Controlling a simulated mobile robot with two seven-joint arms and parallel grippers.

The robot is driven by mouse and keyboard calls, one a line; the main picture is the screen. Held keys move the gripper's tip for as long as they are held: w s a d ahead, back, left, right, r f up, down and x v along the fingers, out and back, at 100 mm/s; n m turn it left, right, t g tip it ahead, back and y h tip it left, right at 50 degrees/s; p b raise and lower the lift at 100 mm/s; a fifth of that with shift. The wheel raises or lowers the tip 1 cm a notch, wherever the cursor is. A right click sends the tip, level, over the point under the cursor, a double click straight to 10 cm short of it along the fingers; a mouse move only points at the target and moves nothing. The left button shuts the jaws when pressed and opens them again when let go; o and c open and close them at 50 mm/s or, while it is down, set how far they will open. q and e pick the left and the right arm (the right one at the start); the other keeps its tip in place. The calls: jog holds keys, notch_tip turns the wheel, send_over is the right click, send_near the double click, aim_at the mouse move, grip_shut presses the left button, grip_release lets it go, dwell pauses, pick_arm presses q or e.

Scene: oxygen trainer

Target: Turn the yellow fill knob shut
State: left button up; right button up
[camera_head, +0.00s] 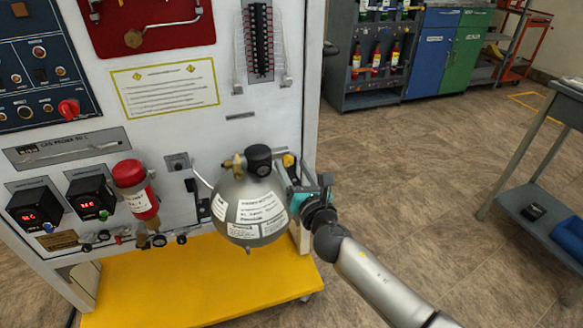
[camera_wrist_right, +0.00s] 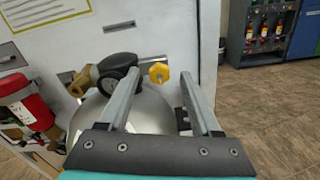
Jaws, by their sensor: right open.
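The yellow fill knob (camera_head: 288,160) sits at the right end of the valve fitting on top of the silver round tank. In the right wrist view the yellow fill knob (camera_wrist_right: 159,72) shows in the gap between my two fingers, beside the black round knob (camera_wrist_right: 117,66). My right gripper (camera_head: 293,172) is open at the tank's right side, just by the yellow knob. Its fingers (camera_wrist_right: 160,80) stand apart with nothing held. Whether either finger touches the knob cannot be told. My left gripper is not in view.
The silver tank (camera_head: 247,205) with its labels hangs on the white panel (camera_head: 190,130), above a yellow base (camera_head: 200,280). A red cylinder (camera_head: 135,190) is to its left. A grey table (camera_head: 545,215) stands at right. The floor between is clear.

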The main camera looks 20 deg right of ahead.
jog(key=shift+w, duration=0.65)
grip_shut()
